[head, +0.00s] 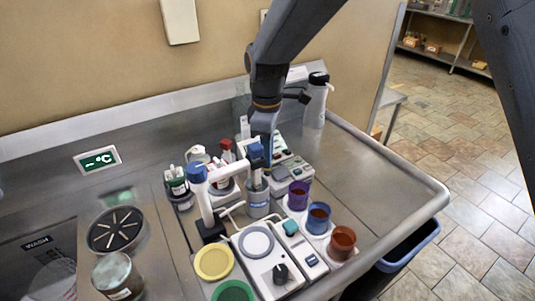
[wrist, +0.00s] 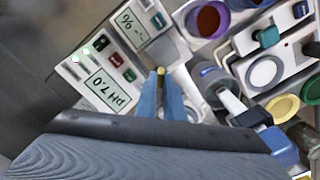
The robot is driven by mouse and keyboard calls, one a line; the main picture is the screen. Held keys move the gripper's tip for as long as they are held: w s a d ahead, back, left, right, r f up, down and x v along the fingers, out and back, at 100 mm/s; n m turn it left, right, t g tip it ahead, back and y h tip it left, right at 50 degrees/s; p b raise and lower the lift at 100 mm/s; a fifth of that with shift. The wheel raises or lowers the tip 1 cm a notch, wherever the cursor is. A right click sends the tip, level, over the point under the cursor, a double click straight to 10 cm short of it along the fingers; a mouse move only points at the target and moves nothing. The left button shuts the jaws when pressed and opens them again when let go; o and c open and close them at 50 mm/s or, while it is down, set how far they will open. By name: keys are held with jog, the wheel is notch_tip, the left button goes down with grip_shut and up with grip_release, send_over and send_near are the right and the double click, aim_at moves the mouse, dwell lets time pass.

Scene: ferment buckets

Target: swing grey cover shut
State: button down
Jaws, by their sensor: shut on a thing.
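My gripper (head: 266,143) reaches down at the back of the bench in the head view. In the wrist view its two blue fingers (wrist: 160,90) are closed together on a small yellow piece (wrist: 160,71). What I take for the grey cover (head: 292,171) is a flat grey part beside the meter, behind the purple cup; its hinge and how far it is swung I cannot tell. The fingers partly hide this area in the wrist view. Whether the yellow piece belongs to the cover is not clear.
The meter (wrist: 110,60) with two displays stands beside the fingers. Purple (head: 299,194), blue (head: 318,217) and brown (head: 342,242) cups line the right.

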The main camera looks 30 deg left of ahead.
jog(key=c, duration=1.9)
grip_release()
jog(key=shift+w+a+r, duration=0.1)
jog(key=shift+w+a, duration=0.05)
jog(key=shift+o, duration=0.2)
notch_tip(320, 180, up, 8)
jog(key=shift+f+b, duration=0.15)
jog(key=shift+b, duration=1)
